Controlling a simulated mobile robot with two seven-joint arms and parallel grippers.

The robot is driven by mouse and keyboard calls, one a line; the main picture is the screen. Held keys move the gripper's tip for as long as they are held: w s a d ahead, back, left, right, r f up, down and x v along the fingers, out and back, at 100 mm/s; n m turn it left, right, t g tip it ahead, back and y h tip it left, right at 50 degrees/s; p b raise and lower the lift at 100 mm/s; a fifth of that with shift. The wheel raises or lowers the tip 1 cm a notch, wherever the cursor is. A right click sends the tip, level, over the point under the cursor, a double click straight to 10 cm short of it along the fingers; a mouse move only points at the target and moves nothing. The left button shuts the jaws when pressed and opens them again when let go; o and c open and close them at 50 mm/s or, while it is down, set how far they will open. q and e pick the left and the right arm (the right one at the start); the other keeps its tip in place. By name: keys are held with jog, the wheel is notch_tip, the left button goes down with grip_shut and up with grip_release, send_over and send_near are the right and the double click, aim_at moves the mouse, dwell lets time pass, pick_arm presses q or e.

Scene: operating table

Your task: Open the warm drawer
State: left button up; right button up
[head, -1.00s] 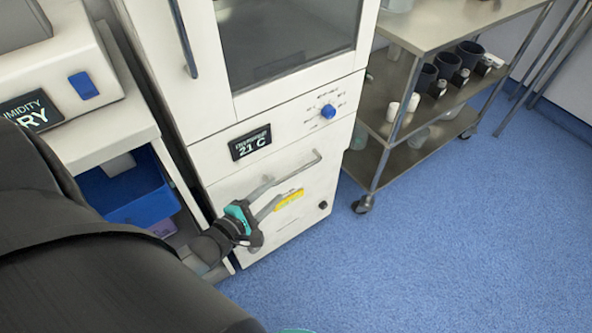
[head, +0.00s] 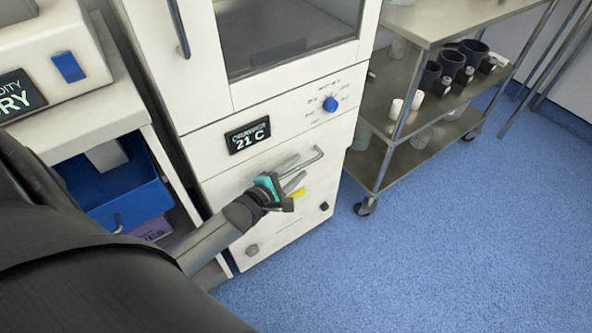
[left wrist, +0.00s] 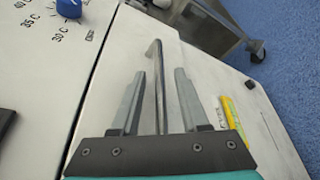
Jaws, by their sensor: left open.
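The warm drawer (head: 300,218) is the lower white front of the cabinet, below the 21 C display (head: 248,136). It looks shut. Its metal bar handle (head: 314,158) sticks out near the top of that front. My left gripper (head: 298,170) is open at the handle. In the left wrist view the handle (left wrist: 158,60) runs between the two open fingers of my left gripper (left wrist: 159,75), with a gap on each side. The gripper hides part of the handle in the head view. My right gripper is not in view.
A blue dial (head: 330,104) sits above the drawer. A yellow label (left wrist: 234,118) and a dark knob (head: 324,206) are on the drawer front. A steel cart (head: 400,165) with cups stands right. A blue bin (head: 125,185) is left. The blue floor at right is clear.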

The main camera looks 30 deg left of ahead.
pick_arm(q)
jog(key=shift+w, duration=0.1)
grip_shut()
dwell(0.4)
dwell(1.1)
